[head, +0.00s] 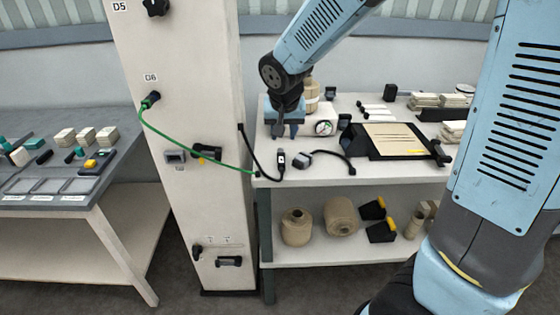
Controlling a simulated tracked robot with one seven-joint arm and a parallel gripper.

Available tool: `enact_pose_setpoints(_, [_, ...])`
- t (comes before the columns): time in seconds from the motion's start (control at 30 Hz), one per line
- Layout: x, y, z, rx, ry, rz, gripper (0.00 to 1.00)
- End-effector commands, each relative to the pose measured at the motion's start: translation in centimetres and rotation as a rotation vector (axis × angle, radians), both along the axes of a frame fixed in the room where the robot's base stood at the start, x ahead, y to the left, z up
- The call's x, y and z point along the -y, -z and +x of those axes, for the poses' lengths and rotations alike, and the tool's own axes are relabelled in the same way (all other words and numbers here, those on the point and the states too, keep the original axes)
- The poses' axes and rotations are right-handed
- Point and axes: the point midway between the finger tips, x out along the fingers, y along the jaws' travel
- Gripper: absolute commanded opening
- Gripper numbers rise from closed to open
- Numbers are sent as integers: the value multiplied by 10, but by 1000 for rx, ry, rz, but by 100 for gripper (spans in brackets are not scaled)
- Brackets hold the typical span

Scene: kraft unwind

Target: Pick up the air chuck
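My gripper (285,134) hangs fingers-down over the left end of the white bench (400,178), at the end of my blue arm. Its two fingertips look apart, with nothing seen between them. I cannot tell for sure which item is the air chuck. A small dark fitting (302,159) lies on the bench just in front of the gripper, near a curved black hose (338,155). A green hose (195,143) runs from the D6 port to the bench's front left corner.
The pale column (190,60) stands close left of the bench. A round gauge (324,128), a dark sloped stand (395,141) and pale stacks (424,100) crowd the bench. Brown rolls (341,216) sit on its lower shelf. A grey table (60,185) is at far left.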

Motion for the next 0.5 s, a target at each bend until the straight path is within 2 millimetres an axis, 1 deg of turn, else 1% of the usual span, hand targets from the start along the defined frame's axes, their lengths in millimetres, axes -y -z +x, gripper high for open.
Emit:
enact_pose_setpoints(0.17, [-1, 18, 7, -3, 2, -1, 38])
enact_pose_setpoints(0.5, [-1, 65, 26, -3, 1, -2, 38])
